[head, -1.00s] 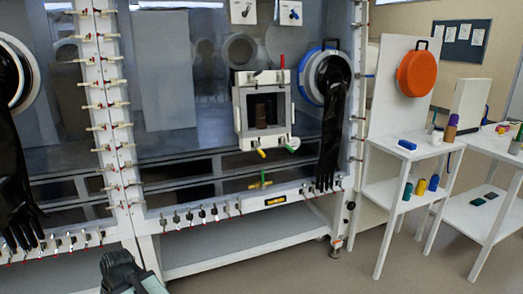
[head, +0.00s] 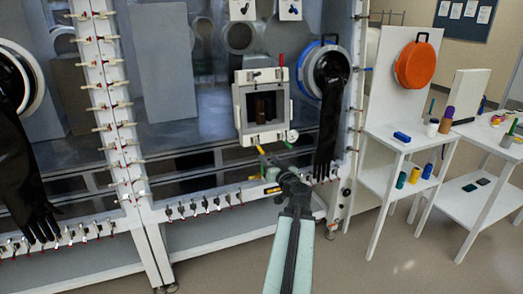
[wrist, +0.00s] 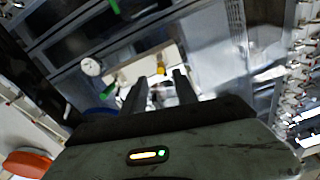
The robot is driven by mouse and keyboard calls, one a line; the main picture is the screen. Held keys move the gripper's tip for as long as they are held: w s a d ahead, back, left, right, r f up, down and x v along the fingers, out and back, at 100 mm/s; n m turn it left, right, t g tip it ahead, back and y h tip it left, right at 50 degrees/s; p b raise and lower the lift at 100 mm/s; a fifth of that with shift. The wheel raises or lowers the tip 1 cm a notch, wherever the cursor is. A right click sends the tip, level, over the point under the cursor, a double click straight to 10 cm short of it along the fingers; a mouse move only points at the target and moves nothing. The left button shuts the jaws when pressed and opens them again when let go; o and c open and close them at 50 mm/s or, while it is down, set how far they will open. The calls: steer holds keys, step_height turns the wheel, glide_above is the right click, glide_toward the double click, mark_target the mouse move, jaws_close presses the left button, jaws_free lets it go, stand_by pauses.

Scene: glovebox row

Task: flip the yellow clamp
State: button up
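The yellow clamp (head: 262,150) is a small yellow handle under the front edge of the white window frame on the glovebox. In the wrist view, a yellow handle (wrist: 160,70) shows just beyond the fingertips, roughly between them. My gripper (head: 272,168) is close below the clamp in the head view, and my arm comes up from the bottom. In the wrist view, the two dark fingers of my gripper (wrist: 160,80) stand apart with nothing held between them. Whether a finger touches the clamp cannot be told.
A green handle (head: 289,145) sits right of the clamp, by a white round knob. A black glove (head: 330,125) hangs to the right. White shelves (head: 385,185) with small items stand further right.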

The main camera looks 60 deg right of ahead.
mark_target(261, 149)
steer(key=x, duration=0.7)
steer(key=shift+w+d, duration=0.15)
steer(key=shift+w, duration=0.1)
jaws_close()
stand_by(1.0)
